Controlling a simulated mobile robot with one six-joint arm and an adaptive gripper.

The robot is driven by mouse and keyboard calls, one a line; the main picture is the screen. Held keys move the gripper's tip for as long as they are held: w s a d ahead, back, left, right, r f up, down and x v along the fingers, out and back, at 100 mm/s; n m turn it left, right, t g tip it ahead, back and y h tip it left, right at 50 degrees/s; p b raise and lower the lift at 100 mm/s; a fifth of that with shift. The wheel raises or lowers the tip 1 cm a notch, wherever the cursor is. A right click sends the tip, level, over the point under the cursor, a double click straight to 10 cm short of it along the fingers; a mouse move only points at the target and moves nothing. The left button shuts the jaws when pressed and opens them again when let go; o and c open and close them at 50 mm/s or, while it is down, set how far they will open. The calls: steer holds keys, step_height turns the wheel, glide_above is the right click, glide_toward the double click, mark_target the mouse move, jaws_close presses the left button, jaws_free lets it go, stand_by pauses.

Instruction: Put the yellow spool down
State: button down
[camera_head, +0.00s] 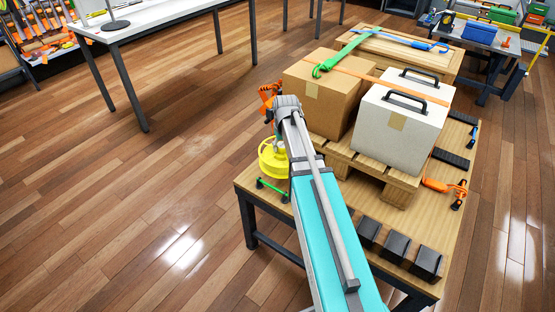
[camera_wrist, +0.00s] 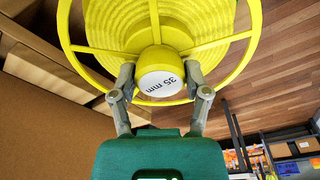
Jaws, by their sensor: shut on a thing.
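The yellow spool (camera_head: 270,160) is partly hidden behind my arm in the head view, near the left edge of the wooden table (camera_head: 400,262). In the wrist view the spool (camera_wrist: 158,30) fills the top, with yellow strap wound on it and a hub marked "35 mm". My gripper (camera_wrist: 160,85) has one finger on each side of the hub and is shut on it. I cannot tell whether the spool touches the tabletop.
A cardboard box (camera_head: 321,95) and a white case (camera_head: 402,125) stand on a pallet (camera_head: 372,167) right of the spool. A green bar (camera_head: 272,188) lies near the table's left corner. Several black blocks (camera_head: 397,246) line the front edge. An orange ratchet (camera_head: 445,186) lies at right.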

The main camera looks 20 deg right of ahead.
steer(key=shift+w+a+f+b, duration=0.1)
steer(key=shift+w+f+b, duration=0.85)
steer(key=shift+f, duration=0.2)
steer(key=shift+w+f+b, duration=0.85)
steer(key=shift+f+b, duration=0.1)
steer(key=shift+f, duration=0.15)
steer(key=shift+w+f+b, duration=0.45)
steer(key=shift+f+b, duration=1.55)
steer(key=shift+f, duration=0.1)
steer(key=shift+c, duration=0.3)
jaws_free()
steer(key=shift+s, duration=0.1)
steer(key=r+p, duration=0.4)
steer(key=s+r+p, duration=0.1)
steer(key=r+p, duration=0.7)
steer(key=shift+s+r, duration=0.1)
steer(key=shift+s, duration=0.1)
